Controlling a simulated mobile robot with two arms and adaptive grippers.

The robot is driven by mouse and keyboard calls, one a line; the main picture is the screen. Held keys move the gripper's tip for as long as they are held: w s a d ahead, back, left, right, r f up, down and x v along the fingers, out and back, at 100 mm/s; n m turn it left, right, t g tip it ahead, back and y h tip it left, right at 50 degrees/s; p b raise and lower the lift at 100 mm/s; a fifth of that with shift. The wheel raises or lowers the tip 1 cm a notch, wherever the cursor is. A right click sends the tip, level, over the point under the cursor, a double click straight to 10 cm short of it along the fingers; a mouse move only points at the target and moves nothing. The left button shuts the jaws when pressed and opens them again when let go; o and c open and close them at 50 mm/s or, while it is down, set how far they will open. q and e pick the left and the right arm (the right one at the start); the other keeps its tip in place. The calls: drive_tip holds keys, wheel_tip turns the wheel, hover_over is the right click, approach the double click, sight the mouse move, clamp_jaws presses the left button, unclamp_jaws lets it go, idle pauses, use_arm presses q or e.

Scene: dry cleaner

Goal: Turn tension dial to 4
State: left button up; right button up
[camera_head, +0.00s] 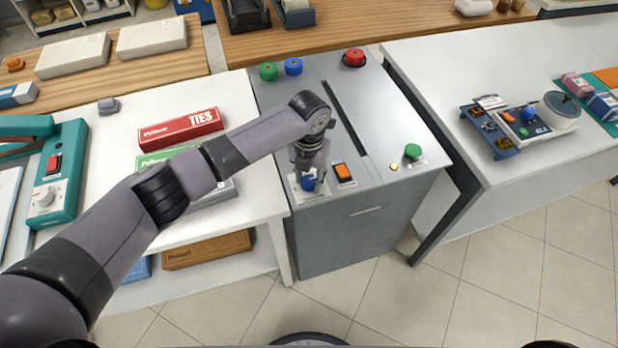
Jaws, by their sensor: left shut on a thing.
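A blue dial (308,184) sits on a white plate at the front left corner of the grey cabinet's top (375,125). It looks like the tension dial, but its markings are too small and too covered to read. My left gripper (312,176) points down from above and is shut on this dial, hiding much of it. The dial's setting cannot be told. My right gripper is not in view.
An orange rocker switch (343,172) stands just right of the dial. A green knob (412,151) and a small yellow light (393,167) are farther right. A dark slot (345,117) crosses the top. Red TIES box (181,129) lies on the left table.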

sight(309, 179)
use_arm(q)
drive_tip(key=shift+w+r+m, duration=0.1)
drive_tip(key=shift+m, duration=0.5)
drive_tip(key=o, duration=1.2)
drive_tip(key=shift+c, duration=0.2)
wheel_tip(309, 179, up, 12)
